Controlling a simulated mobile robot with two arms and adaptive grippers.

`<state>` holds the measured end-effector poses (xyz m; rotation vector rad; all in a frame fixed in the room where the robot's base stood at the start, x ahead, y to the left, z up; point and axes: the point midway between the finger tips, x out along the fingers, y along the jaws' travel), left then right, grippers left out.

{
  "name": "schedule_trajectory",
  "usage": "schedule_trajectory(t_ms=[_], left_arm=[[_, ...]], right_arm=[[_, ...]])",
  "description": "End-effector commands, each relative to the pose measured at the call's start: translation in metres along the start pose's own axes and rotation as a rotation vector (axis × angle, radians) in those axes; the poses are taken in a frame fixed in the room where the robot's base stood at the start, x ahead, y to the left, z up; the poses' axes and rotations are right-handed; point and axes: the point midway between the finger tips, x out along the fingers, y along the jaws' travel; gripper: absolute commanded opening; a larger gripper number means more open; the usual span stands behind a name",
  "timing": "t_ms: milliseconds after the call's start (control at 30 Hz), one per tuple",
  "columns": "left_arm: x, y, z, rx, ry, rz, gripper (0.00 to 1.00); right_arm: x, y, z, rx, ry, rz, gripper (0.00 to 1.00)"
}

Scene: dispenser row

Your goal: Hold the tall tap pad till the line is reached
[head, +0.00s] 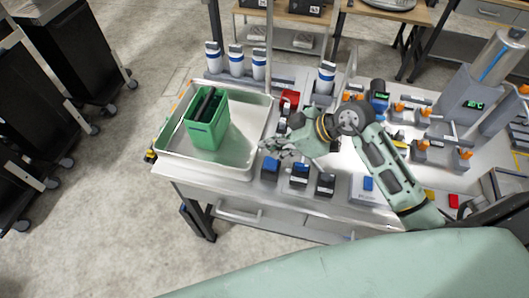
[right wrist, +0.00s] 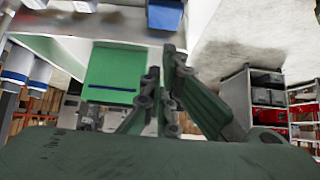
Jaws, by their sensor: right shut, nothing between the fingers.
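A green container (head: 207,132) with a dark object in its top stands in a pale tray (head: 190,166). In the right wrist view the green container (right wrist: 114,66) shows a dark blue line across it. Several small pads or blocks stand along the table's front edge: one blue-topped (head: 270,166), then dark ones (head: 299,174) and (head: 325,184). I cannot tell which belongs to the tall tap. My right gripper (head: 270,148) is shut and empty, just right of the tray and above the blue-topped block. Its fingers (right wrist: 163,88) meet in the right wrist view. My left gripper is out of view.
White and blue bottles (head: 236,62) stand along the back, with another (head: 325,78) further right. A red item (head: 290,99) sits behind my right gripper. A grey machine with a green display (head: 474,104) stands at the right. Dark carts (head: 75,60) stand left; floor between is clear.

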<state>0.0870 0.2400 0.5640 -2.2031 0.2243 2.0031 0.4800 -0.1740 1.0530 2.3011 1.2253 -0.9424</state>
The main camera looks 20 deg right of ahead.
Motion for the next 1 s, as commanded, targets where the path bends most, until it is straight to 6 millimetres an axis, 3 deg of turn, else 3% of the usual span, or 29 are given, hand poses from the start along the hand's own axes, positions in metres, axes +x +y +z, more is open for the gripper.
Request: schedule_trajectory(t_ms=[33,200,400,567,1000], left_arm=[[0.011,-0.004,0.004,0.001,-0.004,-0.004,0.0],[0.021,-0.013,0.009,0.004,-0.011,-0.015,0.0],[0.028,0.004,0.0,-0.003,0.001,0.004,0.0],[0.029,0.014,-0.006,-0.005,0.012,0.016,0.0],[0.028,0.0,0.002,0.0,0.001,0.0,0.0]], right_arm=[[-0.007,0.0,0.006,-0.006,-0.003,0.003,0.0],[-0.043,0.001,0.005,-0.005,-0.002,0.005,0.0],[-0.073,0.0,0.002,-0.003,0.001,0.003,0.0],[-0.082,-0.001,0.001,-0.002,0.002,0.0,0.0],[-0.083,0.0,0.0,-0.002,0.003,0.001,0.0]])
